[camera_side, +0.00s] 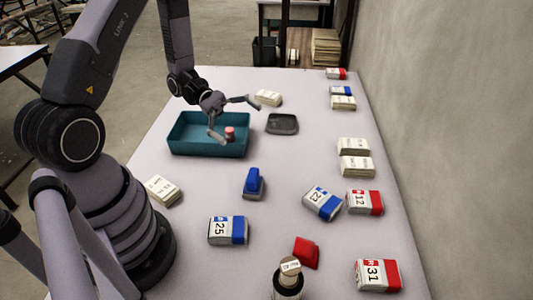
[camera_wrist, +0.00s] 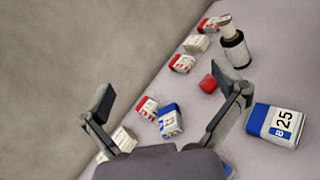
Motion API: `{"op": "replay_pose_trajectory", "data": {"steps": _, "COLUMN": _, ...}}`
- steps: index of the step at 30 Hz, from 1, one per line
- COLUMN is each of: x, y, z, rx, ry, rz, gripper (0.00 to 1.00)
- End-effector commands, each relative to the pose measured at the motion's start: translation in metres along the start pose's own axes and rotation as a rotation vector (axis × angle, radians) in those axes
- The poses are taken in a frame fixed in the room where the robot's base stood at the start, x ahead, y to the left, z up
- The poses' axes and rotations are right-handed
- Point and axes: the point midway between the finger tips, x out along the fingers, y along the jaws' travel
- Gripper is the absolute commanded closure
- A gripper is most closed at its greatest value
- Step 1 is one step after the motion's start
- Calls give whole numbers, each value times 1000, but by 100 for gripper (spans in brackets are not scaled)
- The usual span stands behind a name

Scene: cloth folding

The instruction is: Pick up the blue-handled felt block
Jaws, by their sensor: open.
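The blue-handled felt block (camera_side: 253,184) stands on the table in front of the teal tray, with a blue grip on a grey base. My gripper (camera_side: 237,116) is open and empty, above the tray's right part, behind the block and apart from it. In the wrist view my gripper's (camera_wrist: 170,95) two fingers are spread wide with nothing held between them. A small blue patch (camera_wrist: 228,170) at the bottom edge there may be the block, mostly hidden by my gripper.
The teal tray (camera_side: 180,148) holds a small red-topped item (camera_side: 230,134). A dark dish (camera_side: 282,124) lies to its right. Blue-banded pack 25 (camera_side: 228,230), pack 23 (camera_side: 322,203), a red block (camera_side: 306,252) and a dark bottle (camera_side: 288,284) surround the front area. A wall borders the right.

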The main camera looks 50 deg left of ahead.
Motion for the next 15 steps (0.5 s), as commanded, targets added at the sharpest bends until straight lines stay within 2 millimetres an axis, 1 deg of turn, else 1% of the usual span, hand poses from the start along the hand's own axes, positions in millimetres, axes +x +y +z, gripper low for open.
{"op": "replay_pose_trajectory", "data": {"steps": 1, "x": -4, "y": 0, "z": -23, "rx": -80, "ry": -21, "rz": 104, "gripper": 4}}
{"op": "replay_pose_trajectory", "data": {"steps": 3, "x": -10, "y": 1, "z": -51, "rx": -165, "ry": -36, "rz": 241, "gripper": 4}}
{"op": "replay_pose_trajectory", "data": {"steps": 6, "x": -18, "y": -3, "z": -87, "rx": -264, "ry": -37, "rz": 406, "gripper": 4}}
{"op": "replay_pose_trajectory", "data": {"steps": 9, "x": -24, "y": -10, "z": -115, "rx": -334, "ry": -26, "rz": 526, "gripper": 4}}
{"op": "replay_pose_trajectory", "data": {"steps": 10, "x": -25, "y": -12, "z": -121, "rx": -348, "ry": -22, "rz": 553, "gripper": 4}}
{"op": "replay_pose_trajectory", "data": {"steps": 12, "x": -27, "y": -16, "z": -131, "rx": -375, "ry": -14, "rz": 596, "gripper": 4}}
{"op": "replay_pose_trajectory", "data": {"steps": 15, "x": -28, "y": -20, "z": -141, "rx": -391, "ry": -9, "rz": 624, "gripper": 4}}
